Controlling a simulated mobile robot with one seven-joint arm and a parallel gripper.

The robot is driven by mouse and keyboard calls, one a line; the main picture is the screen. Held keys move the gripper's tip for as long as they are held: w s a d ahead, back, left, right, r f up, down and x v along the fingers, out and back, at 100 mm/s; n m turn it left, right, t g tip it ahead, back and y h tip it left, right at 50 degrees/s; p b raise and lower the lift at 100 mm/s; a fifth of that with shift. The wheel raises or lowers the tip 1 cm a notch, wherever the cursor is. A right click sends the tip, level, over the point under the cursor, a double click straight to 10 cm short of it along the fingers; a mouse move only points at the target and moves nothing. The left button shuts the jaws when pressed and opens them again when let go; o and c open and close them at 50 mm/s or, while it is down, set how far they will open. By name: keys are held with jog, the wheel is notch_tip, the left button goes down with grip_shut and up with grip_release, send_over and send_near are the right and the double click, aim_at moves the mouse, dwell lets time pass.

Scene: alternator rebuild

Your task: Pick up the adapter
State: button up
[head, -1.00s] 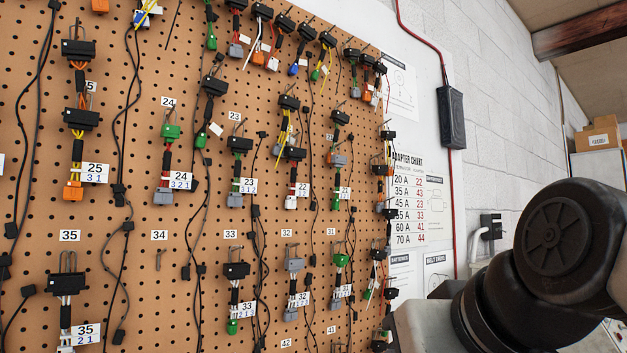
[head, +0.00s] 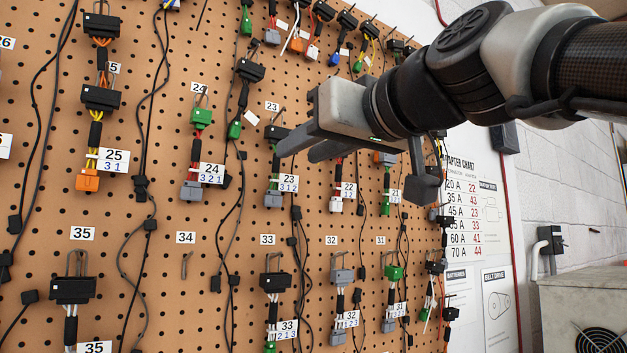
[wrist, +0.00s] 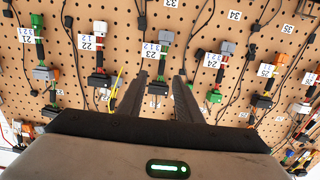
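Many adapters with black blocks, coloured wires and plugs hang on a pegboard (head: 130,250). The one labelled 23 (head: 273,199) has a black top, green below it and a grey plug at its lower end. My gripper (head: 300,150) is in front of the board beside its upper part in the head view. In the wrist view, which is upside down to the board, adapter 23 (wrist: 158,88) shows between the two open fingers (wrist: 158,85). Nothing is held. Whether the fingers touch anything cannot be told. Adapter 24 (head: 191,190) hangs to the left in the head view.
Adapters 22 (head: 337,204) and 21 (head: 385,208) hang close by to the right, partly behind my arm. Dark cables hang between the columns. The hook under label 34 (head: 186,238) is empty. An adapter chart (head: 463,215) is at right.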

aim_at(278, 163)
jog(key=p+x, duration=0.1)
jog(key=x, duration=0.5)
jog(key=shift+w+a+f, duration=0.15)
jog(key=shift+w+a, duration=0.05)
jog(key=shift+a, duration=0.15)
grip_shut()
